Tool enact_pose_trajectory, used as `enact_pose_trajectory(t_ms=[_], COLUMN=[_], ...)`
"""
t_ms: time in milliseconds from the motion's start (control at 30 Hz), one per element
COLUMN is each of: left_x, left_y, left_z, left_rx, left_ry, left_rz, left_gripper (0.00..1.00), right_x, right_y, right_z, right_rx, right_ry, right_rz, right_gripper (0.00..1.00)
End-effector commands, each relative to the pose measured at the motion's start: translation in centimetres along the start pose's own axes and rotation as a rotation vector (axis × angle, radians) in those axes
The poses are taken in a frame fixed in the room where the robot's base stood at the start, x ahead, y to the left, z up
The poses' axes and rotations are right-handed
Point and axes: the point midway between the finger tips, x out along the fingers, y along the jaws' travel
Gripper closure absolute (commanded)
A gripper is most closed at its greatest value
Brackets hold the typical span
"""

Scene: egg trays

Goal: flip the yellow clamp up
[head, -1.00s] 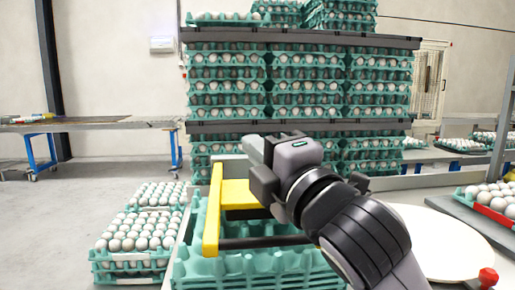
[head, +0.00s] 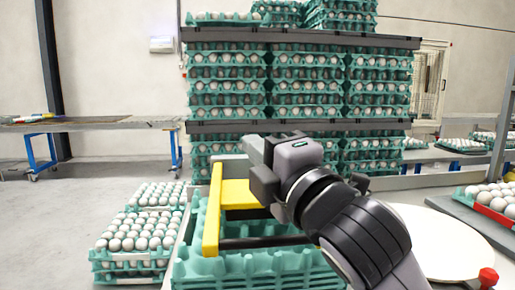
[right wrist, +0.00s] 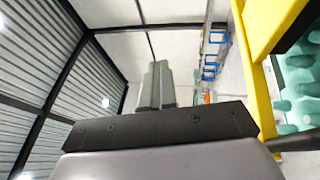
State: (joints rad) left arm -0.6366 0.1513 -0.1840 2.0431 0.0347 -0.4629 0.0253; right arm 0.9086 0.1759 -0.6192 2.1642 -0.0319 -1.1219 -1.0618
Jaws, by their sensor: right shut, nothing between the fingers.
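The yellow clamp (head: 213,213) is a flat frame with a long bar and a wider plate, lying over a stack of empty green egg trays (head: 250,264). It also shows at the right edge of the right wrist view (right wrist: 262,25). My right gripper (head: 252,148) is just above and behind the clamp's plate, its fingers pointing left. In the right wrist view its fingers (right wrist: 158,85) are shut together with nothing between them, to the left of the clamp. The right arm hides the clamp's right part. My left gripper is not in view.
Stacked trays of white eggs (head: 135,240) stand on the left. A tall pallet of egg trays (head: 300,85) rises behind. A round white disc (head: 440,245) lies on the right, near a red knob (head: 488,277). The floor at far left is open.

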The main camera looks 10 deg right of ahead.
Motion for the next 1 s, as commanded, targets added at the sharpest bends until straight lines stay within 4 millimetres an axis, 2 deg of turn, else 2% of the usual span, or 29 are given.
enact_pose_trajectory(t_ms=[433,467,500,567,600,867,1000], left_x=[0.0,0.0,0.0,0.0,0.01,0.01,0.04], left_y=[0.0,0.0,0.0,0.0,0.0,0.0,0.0], left_z=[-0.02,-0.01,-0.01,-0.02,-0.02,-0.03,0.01], left_rx=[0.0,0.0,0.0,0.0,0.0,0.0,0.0], left_ry=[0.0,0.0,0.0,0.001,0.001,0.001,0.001], left_rz=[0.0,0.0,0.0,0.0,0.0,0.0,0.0], left_gripper=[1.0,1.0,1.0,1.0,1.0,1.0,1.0], right_x=[0.0,0.0,0.0,0.0,0.0,-0.02,-0.67], right_y=[0.01,0.01,0.01,0.01,0.01,0.01,-0.03], right_z=[0.0,0.0,0.0,0.0,0.0,0.0,0.02], right_rx=[0.0,0.0,0.0,0.0,0.0,0.0,-0.001], right_ry=[0.0,0.0,0.0,0.0,0.0,0.0,0.0], right_rz=[0.0,0.0,0.0,0.0,0.0,0.0,0.0], right_gripper=[1.0,0.96,0.83,0.63,0.58,0.58,0.58])
